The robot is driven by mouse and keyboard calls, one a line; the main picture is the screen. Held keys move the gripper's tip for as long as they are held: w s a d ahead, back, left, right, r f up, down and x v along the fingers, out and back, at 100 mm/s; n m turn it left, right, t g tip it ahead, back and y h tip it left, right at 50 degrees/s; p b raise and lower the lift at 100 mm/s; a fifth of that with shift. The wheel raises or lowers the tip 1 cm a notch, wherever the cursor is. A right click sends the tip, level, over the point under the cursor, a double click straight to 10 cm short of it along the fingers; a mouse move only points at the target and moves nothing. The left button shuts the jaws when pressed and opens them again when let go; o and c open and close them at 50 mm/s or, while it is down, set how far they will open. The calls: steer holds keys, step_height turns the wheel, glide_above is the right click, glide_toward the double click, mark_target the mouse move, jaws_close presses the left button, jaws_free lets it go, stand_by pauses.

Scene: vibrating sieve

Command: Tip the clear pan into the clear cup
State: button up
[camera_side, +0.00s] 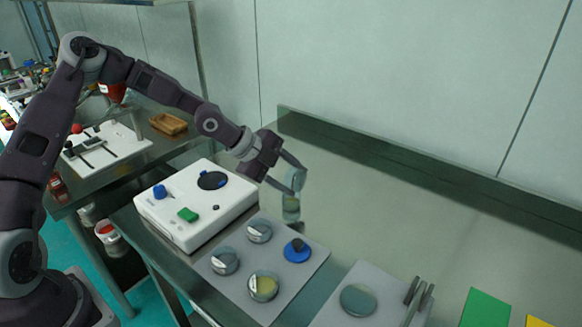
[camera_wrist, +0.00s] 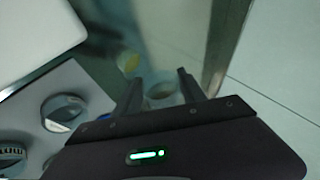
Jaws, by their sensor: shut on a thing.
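In the side view my gripper (camera_side: 294,180) is shut on the clear pan (camera_side: 297,177), which is tipped steeply on its edge. The clear cup (camera_side: 291,208) stands on the steel bench directly below the pan, with little or no gap visible between them. The pan's contents cannot be made out. In the wrist view my two fingers (camera_wrist: 160,88) reach forward, and a pale round rim shows blurred between them; I cannot tell whether it is pan or cup.
The white sieve machine (camera_side: 190,222) stands left of the cup. A grey mat (camera_side: 236,289) in front holds several round grey-rimmed pans and a blue piece (camera_side: 297,252). Another mat holds a clear disc (camera_side: 358,300) and dark rods (camera_side: 417,296). The bench behind the cup is clear up to the wall.

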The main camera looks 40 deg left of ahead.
mark_target(301, 174)
steer(key=y, duration=0.1)
steer(key=d+m+y, duration=0.1)
steer(key=y, duration=0.1)
steer(key=shift+d+r, duration=0.1)
steer(key=shift+d, duration=0.15)
steer(key=y, duration=0.2)
steer(key=m+y, duration=0.1)
steer(key=shift+d+r, duration=0.3)
steer(key=shift+d, duration=0.05)
steer(key=y, duration=0.1)
steer(key=m+y, duration=0.1)
steer(key=y, duration=0.1)
steer(key=shift+d, duration=0.35)
steer(key=y, duration=0.1)
steer(key=r+m+y, duration=0.1)
steer(key=y, duration=0.2)
steer(key=shift+d+r+m, duration=0.1)
steer(key=shift+r+m, duration=0.2)
steer(key=y, duration=0.1)
steer(key=r+m+t+y, duration=0.1)
steer(key=y, duration=0.1)
steer(key=shift+r, duration=0.25)
